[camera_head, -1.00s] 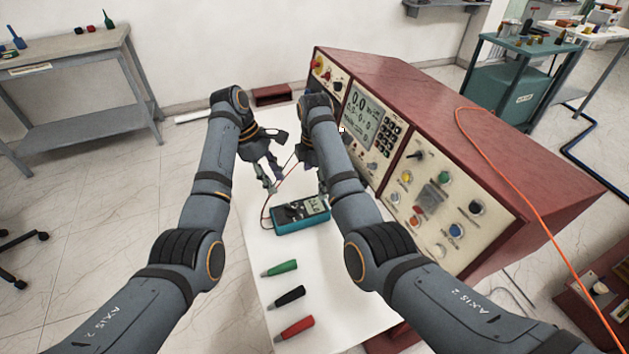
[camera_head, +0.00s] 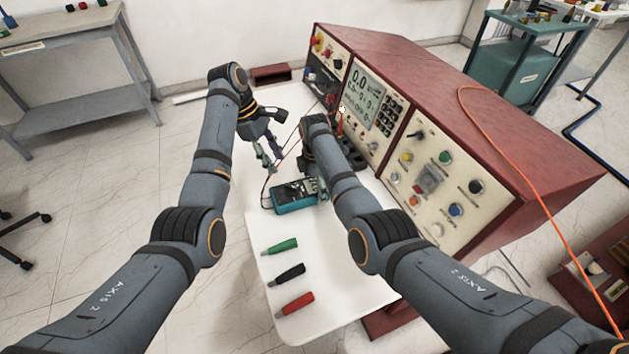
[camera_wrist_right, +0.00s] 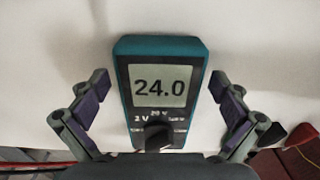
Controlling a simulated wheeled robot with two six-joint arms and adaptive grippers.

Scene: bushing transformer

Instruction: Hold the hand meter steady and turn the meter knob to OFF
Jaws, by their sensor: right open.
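The hand meter (camera_head: 293,196), teal with a dark face, lies on the white table. In the right wrist view the meter (camera_wrist_right: 160,88) shows 24.0 on its display, with the dark knob (camera_wrist_right: 158,134) below it, partly cut off by my gripper body. My right gripper (camera_wrist_right: 160,100) is open, its purple-padded fingers apart on either side of the meter with gaps. In the head view it is mostly hidden behind my right forearm.
Green (camera_head: 280,247), black (camera_head: 287,275) and red (camera_head: 294,303) handled pieces lie on the near table (camera_head: 345,305). A red-cased instrument panel (camera_head: 370,110) stands close on the right. A thin red lead runs near the meter.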

